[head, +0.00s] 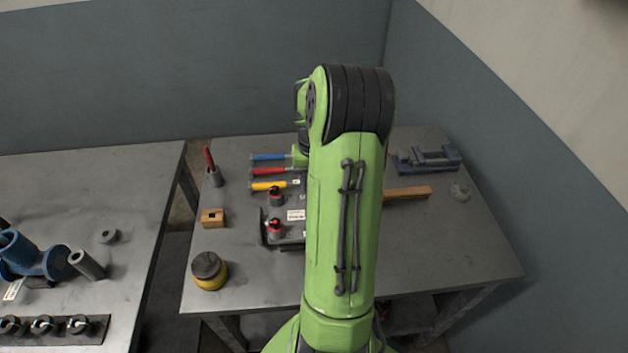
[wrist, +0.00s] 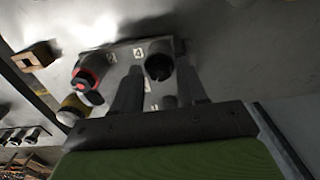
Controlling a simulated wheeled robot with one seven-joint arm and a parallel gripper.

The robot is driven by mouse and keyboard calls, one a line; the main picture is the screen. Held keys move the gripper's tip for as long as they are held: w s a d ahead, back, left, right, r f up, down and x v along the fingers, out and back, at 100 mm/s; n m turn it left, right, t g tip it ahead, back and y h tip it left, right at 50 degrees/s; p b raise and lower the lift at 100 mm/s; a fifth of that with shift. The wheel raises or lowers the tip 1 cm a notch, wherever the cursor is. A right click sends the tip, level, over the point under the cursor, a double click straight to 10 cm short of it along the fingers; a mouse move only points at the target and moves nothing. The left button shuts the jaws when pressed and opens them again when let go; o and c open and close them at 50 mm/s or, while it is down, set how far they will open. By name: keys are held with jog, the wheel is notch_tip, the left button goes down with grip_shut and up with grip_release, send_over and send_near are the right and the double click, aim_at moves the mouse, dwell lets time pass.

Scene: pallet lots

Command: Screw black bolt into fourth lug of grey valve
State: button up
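In the wrist view my gripper (wrist: 159,66) has its two fingers apart, one on each side of a dark grey, black-ended round part (wrist: 158,60). Gaps show beside this part, and I cannot tell whether it is the black bolt. It stands by a grey plate (wrist: 122,55) with small number labels, one reading 4. A red-and-black knobbed part (wrist: 88,82) is to its left. In the head view my green arm hides the gripper and part of the plate (head: 263,232). I cannot make out a grey valve for certain; a blue flanged valve (head: 30,258) lies on the left table.
The right table (head: 440,255) holds blue, red and yellow handled tools, a wooden block (head: 212,217), a yellow jar (head: 209,270), a wooden bar (head: 408,194) and a blue vise (head: 428,158). A dark rack (head: 95,330) with round parts is on the left table. The right table's front right is clear.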

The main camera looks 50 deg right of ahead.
jog(key=n, duration=0.8)
jog(key=shift+p, duration=0.35)
jog(key=n, duration=0.6)
jog(key=shift+n, duration=0.3)
jog(key=n, duration=0.9)
jog(key=shift+n, duration=0.3)
grip_shut()
jog(key=shift+o, duration=0.9)
grip_release()
